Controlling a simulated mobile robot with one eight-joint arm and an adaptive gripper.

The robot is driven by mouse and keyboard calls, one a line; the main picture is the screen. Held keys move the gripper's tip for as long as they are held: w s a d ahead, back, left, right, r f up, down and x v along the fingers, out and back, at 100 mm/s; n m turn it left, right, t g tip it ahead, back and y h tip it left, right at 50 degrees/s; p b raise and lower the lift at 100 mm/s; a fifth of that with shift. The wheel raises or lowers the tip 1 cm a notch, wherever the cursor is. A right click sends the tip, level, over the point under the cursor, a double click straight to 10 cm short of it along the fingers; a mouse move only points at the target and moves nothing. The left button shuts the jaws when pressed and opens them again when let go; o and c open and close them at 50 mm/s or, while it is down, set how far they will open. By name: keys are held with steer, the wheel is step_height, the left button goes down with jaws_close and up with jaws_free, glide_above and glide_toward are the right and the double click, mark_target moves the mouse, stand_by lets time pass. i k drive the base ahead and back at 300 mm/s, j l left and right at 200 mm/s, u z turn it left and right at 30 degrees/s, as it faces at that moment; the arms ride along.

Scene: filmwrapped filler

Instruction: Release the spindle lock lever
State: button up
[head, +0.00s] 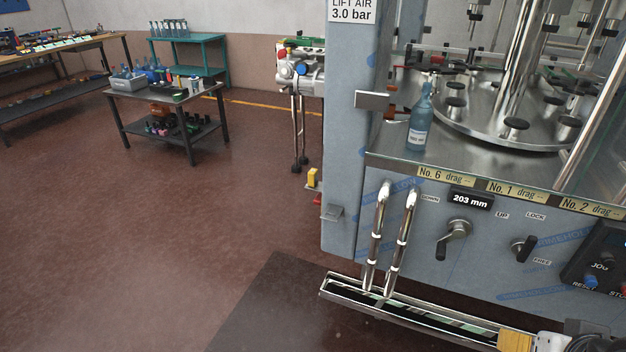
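The lever between the LOCK and FREE labels (524,248) is on the blue-grey front panel of the filler, at the right in the head view. It has a short black handle. LOCK is printed above it and FREE below right. The handle sits between the two labels, and I cannot tell which position it is set to. No gripper touches it. My gripper is not recognisable in this view. White and dark parts at the bottom right edge are cut off, and I cannot tell what they are.
A crank (454,236) with a black grip sits left of the lever, under a 203 mm display (470,200). Two chrome pipes (378,240) stand before the panel over a metal trough (345,290). A blue bottle (420,118) stands on the ledge.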

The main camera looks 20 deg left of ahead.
mark_target(523, 253)
steer(key=i+j, duration=0.1)
steer(key=j, duration=0.4)
steer(key=i+j, duration=0.1)
steer(key=j, duration=0.4)
steer(key=i+j, duration=0.1)
steer(key=j, duration=0.4)
steer(key=i+j, duration=0.1)
steer(key=j, duration=0.4)
steer(key=i+j, duration=0.1)
steer(key=j, duration=0.4)
steer(key=i+j, duration=0.1)
steer(key=j, duration=0.4)
steer(key=z, duration=0.4)
steer(key=l+z, duration=0.15)
steer(key=z, duration=0.2)
steer(key=k+l+z, duration=0.1)
steer(key=z, duration=0.65)
steer(key=l, duration=0.1)
